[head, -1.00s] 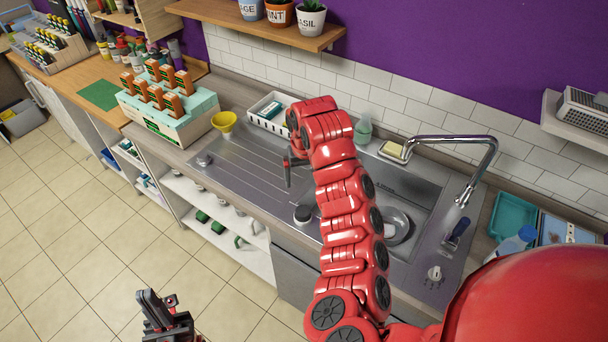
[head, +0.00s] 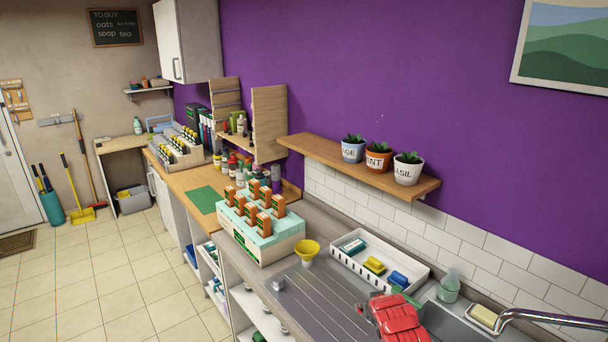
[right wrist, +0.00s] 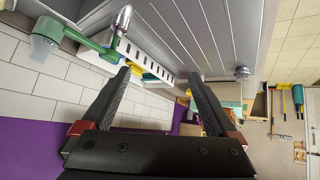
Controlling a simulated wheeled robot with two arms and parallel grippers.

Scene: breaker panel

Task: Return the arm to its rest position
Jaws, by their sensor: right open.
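My red right arm (head: 400,318) shows only as a short piece at the bottom edge of the head view, over the sink area. In the right wrist view my right gripper (right wrist: 160,78) is open, its two dark fingers spread with nothing between them. Beyond the fingers is the white slotted tray (right wrist: 150,42) on the counter, with yellow and blue items in it. The head view shows the same tray (head: 425,275) against the tiled wall, just behind the arm. My left gripper is out of view.
A teal and white rack (head: 255,245) with orange-brown blocks and a yellow funnel (head: 307,252) stand left of the tray. A shelf (head: 340,165) with potted herbs overhangs the counter. The drainboard (head: 318,300) looks clear.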

